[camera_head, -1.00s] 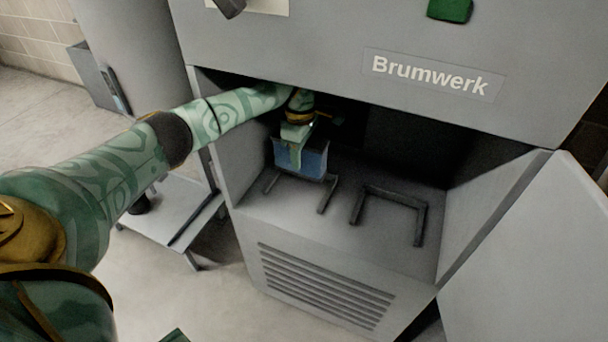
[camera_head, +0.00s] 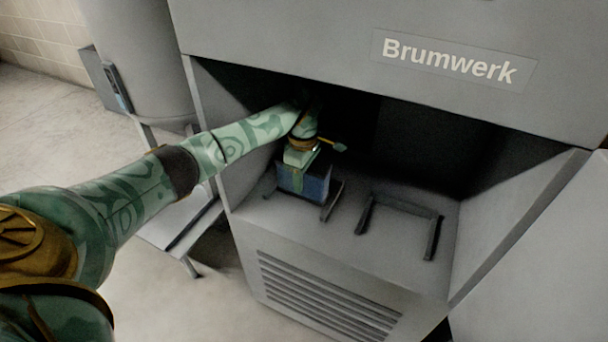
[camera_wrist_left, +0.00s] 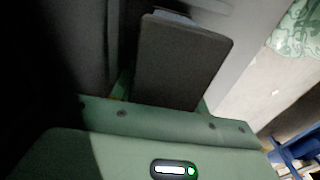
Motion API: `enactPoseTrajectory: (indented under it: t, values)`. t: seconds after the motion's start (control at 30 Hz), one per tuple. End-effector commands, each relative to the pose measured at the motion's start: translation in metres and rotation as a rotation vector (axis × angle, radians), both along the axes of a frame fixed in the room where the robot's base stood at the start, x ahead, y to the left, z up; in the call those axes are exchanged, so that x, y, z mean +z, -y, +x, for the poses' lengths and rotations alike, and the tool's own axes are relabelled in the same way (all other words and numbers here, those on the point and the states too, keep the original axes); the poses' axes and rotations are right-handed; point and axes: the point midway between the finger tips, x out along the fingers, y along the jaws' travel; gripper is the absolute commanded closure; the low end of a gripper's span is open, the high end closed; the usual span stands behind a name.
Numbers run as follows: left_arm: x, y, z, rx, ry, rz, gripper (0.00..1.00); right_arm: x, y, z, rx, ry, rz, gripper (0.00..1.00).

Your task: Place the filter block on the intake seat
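The filter block (camera_head: 316,188), blue-sided, is inside the open cabinet bay, on its left side. My left gripper (camera_head: 298,178) points down from above and is shut on it, one green finger against its near face. The block appears upright between the rails of a dark U-shaped seat (camera_head: 334,201); whether its underside touches the floor I cannot tell. A second, empty U-shaped seat (camera_head: 402,208) is to its right. No label shows which is the intake seat. In the left wrist view, the dark block top (camera_wrist_left: 180,62) sits between my fingers. My right gripper is not in view.
The grey cabinet marked Brumwerk (camera_head: 450,62) overhangs the bay just above my left forearm. Its open door (camera_head: 540,255) stands at the right. A low grey shelf (camera_head: 180,225) is outside at the left. Bay floor at the front is clear.

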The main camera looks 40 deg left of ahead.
Motion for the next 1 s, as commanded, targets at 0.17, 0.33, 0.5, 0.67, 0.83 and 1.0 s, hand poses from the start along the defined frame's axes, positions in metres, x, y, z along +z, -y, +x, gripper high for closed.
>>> enactPoseTrajectory:
  t: [0.17,0.33,0.5,0.67,0.83,1.0]
  values:
    - [0.000,0.000,0.000,0.000,0.000,0.000,0.35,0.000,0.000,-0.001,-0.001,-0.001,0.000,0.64]
    - [0.001,0.000,0.000,0.000,0.000,-0.001,0.35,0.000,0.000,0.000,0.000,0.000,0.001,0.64]
    - [0.028,0.000,0.000,0.001,0.007,0.001,0.35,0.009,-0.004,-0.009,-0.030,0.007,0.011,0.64]
    - [0.062,0.000,0.001,0.002,0.010,0.000,0.35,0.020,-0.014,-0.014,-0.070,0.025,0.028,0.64]
    - [0.079,0.000,0.000,0.001,0.005,0.000,0.35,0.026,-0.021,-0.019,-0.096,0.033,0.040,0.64]
    - [0.078,0.000,0.000,0.001,0.000,-0.001,0.35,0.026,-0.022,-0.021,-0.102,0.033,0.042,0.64]
